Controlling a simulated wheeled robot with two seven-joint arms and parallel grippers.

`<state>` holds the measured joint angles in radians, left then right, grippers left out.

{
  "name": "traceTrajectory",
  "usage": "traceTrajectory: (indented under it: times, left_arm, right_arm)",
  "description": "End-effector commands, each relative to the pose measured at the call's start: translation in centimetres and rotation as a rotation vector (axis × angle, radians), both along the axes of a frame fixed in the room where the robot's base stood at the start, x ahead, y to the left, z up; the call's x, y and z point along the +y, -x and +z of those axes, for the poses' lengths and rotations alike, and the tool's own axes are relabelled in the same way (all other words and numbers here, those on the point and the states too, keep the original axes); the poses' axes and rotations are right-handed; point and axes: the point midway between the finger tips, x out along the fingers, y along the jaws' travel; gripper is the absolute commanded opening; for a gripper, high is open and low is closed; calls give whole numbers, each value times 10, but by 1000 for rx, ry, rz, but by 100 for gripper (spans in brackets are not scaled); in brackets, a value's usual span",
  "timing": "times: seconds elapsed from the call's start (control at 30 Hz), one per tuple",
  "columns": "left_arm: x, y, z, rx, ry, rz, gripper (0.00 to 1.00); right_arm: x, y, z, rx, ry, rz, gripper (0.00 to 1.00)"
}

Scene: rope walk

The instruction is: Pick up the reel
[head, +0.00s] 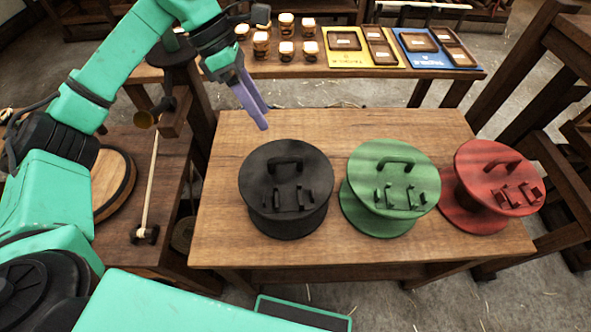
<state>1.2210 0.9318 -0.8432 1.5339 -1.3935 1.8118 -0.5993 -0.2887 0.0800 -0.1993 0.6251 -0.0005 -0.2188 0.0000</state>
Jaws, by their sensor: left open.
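Three reels stand in a row on a wooden table (330,250) in the head view. The black reel (286,205) is on the left, the green reel (395,170) in the middle and the red reel (485,170) on the right. Each has a handle on its top disc. My left gripper (257,108) hangs over the table's back left part, behind and above the black reel. Its purple fingers are open, point down and touch no reel. My right gripper is not in view.
A bench behind holds several small jars (286,48), a yellow mat (362,50) and a blue mat (438,50) with brown trays. A side bench with a round wooden disc (110,185) is at left. A dark wooden frame (530,70) stands at right.

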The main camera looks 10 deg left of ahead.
Motion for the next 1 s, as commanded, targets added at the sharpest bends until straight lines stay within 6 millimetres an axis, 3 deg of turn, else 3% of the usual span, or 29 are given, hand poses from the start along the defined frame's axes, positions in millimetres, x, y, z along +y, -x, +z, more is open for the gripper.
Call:
traceTrajectory:
  times: [0.37,0.6,0.7,0.93,1.0]
  left_arm:
    - [-35,6,-73,4,0,-2,55]
    - [-47,4,-107,8,0,-1,55]
    - [-53,4,-123,3,0,0,55]
    - [-55,4,-130,1,-1,-1,55]
    - [-55,4,-130,1,-1,-1,28]
  right_arm:
    - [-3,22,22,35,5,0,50]
    - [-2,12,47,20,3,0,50]
    - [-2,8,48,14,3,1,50]
    - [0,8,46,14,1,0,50]
    - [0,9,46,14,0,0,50]
